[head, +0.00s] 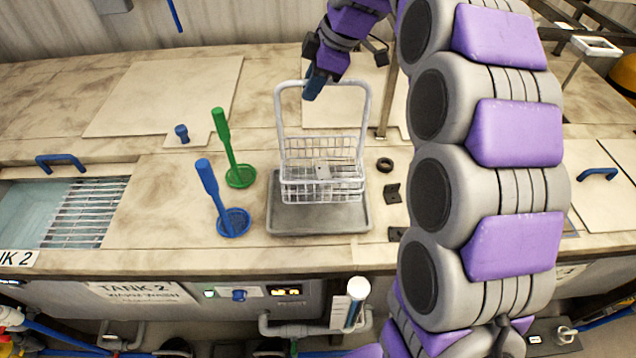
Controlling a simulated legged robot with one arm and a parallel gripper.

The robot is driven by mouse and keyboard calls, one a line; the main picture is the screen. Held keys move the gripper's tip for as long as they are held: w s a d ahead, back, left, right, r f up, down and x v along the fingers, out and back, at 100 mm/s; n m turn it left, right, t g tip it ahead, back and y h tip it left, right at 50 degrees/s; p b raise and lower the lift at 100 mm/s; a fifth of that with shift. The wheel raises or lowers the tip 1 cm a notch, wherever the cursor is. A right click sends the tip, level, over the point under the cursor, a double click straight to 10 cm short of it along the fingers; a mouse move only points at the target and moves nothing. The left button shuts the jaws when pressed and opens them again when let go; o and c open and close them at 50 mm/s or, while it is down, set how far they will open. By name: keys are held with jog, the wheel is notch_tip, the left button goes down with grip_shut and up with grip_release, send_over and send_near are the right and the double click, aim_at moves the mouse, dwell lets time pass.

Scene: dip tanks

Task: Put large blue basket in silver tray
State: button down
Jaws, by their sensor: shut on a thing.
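A pale grey wire basket (322,187) with a tall looped handle stands upright over the silver tray (318,224) in the head view. I cannot tell whether its base touches the tray or hangs just above it. My gripper (316,84) is shut on the top bar of the basket's handle, left of its middle. The gripper's blue fingers hide part of that bar. A blue long-handled dipper (208,182) with a round mesh foot stands on the bench left of the tray, apart from my gripper.
A green dipper (227,145) stands beside the blue one. A black ring (384,165) and dark brackets (392,193) lie right of the tray. An open tank (40,210) with a metal grate is at the left. My arm covers the right side of the bench.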

jog(key=shift+w+d, duration=0.15)
jog(key=shift+w, duration=0.05)
jog(key=shift+f, duration=0.35)
notch_tip(320, 180, down, 9)
jog(key=a, duration=0.1)
jog(key=shift+f, duration=0.15)
jog(key=c, duration=1.1)
grip_release()
jog(key=shift+a+f, duration=0.1)
jog(key=shift+a, duration=0.6)
jog(key=shift+o, duration=0.3)
jog(key=shift+d, duration=0.6)
jog(key=v, duration=1.2)
